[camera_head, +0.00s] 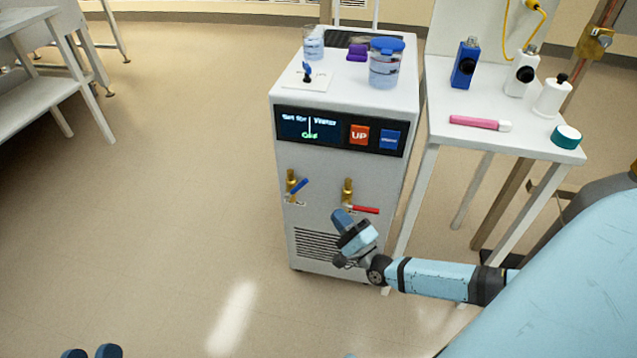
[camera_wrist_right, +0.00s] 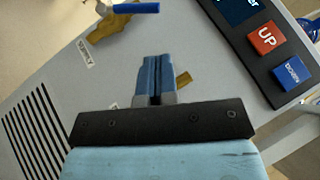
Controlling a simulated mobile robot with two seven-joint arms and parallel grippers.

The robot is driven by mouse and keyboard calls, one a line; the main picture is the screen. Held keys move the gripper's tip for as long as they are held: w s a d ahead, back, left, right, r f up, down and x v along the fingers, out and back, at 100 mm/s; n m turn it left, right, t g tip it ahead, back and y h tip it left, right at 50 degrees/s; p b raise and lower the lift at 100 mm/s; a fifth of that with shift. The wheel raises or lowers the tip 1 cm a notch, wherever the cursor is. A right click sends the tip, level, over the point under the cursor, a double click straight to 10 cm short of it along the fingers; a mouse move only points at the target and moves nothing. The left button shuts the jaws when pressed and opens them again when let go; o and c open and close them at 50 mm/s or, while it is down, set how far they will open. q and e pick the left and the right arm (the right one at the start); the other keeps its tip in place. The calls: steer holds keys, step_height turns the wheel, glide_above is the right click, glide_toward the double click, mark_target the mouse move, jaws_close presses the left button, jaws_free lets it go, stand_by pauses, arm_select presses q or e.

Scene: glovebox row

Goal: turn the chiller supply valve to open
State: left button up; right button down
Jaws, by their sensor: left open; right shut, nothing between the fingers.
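The chiller (camera_head: 340,120) is a white cabinet with two brass valves on its front. A small label (camera_wrist_right: 85,50) beside this valve is too blurred to read surely. The right valve (camera_head: 347,190) has a red lever (camera_head: 363,209) pointing right, nearly level. My right gripper (camera_head: 341,217) is shut and empty just below the red-lever valve, whose brass shows partly behind the fingers. My left gripper (camera_head: 92,352) is open at the bottom edge, far from the chiller.
The chiller top holds jars (camera_head: 385,65), a purple block (camera_head: 357,52) and a small plate with a blue knob (camera_head: 307,73). A white side table (camera_head: 500,130) with bottles and a pink marker (camera_head: 480,123) stands to the right. The floor left of the chiller is clear.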

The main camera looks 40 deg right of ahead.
steer(key=b, duration=0.2)
glide_toward(296, 189)
steer(key=w+d+r, duration=0.3)
steer(key=w+r, duration=0.1)
arm_select(q)
steer(key=shift+d+f+h, duration=0.15)
steer(key=shift+d+h, duration=0.15)
steer(key=shift+d, duration=0.05)
arm_select(e)
steer(key=shift+w+r, duration=0.45)
steer(key=shift+r, duration=0.05)
